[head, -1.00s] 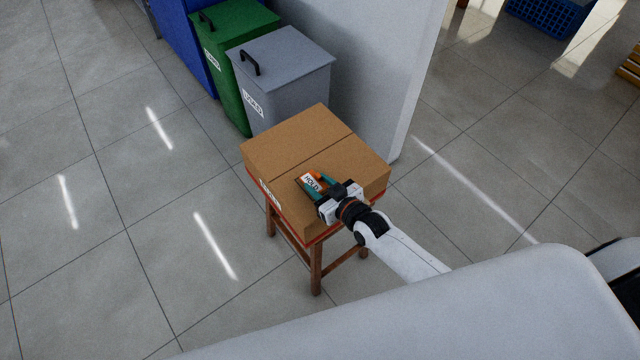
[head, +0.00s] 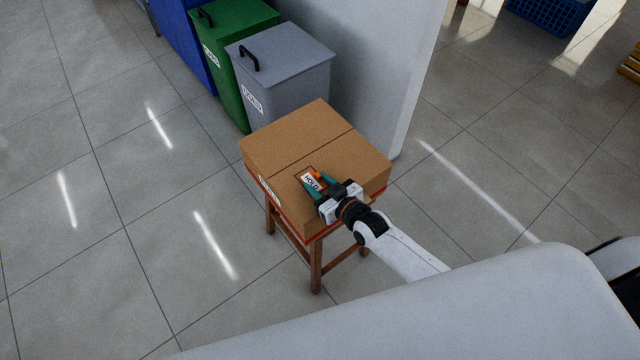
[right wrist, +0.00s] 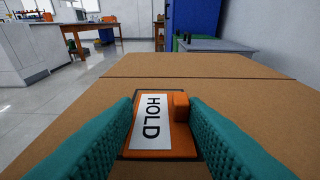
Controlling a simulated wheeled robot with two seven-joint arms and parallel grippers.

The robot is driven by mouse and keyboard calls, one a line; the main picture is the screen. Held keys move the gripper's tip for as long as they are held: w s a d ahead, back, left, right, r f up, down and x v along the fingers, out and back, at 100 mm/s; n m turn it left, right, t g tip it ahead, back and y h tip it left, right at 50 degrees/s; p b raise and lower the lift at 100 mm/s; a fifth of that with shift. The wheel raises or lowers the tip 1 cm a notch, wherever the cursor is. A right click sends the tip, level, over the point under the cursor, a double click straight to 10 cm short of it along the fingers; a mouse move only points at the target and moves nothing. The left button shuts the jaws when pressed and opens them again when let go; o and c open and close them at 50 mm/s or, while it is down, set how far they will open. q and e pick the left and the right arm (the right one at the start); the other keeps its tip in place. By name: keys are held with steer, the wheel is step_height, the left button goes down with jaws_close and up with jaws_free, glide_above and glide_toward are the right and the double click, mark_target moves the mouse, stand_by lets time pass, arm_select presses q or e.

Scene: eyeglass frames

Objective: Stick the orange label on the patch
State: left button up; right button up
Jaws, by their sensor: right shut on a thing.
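The orange label (right wrist: 165,150) has a white panel reading HOLD and a raised orange block on its right. It lies at the top of the cardboard box (head: 285,145), and also shows in the head view (head: 318,174). My right gripper (head: 314,184) is shut on it, with a teal finger along each side in the right wrist view (right wrist: 165,125). A thin dark outline, apparently the edge of the patch (right wrist: 121,157), shows around the label. The label covers most of it. Whether the label touches the box top I cannot tell. My left gripper is out of view.
The box stands on a wooden stool (head: 316,265) with a red edge. A grey bin (head: 285,75), a green bin (head: 235,30) and a pale wall (head: 400,70) are behind it. The floor to the left is clear.

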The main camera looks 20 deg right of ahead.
steer(key=shift+s+f, duration=0.1)
steer(key=shift+f, duration=0.15)
steer(key=o, duration=1)
steer(key=shift+s, duration=0.1)
steer(key=shift+s+d+r+p, duration=0.1)
steer(key=shift+s+d+p, duration=0.2)
steer(key=shift+s+p, duration=0.3)
steer(key=p+v, duration=0.3)
steer(key=v, duration=0.2)
steer(key=shift+s+d+r+p, duration=0.1)
steer(key=shift+s+r+p, duration=0.05)
steer(key=shift+r+p, duration=0.15)
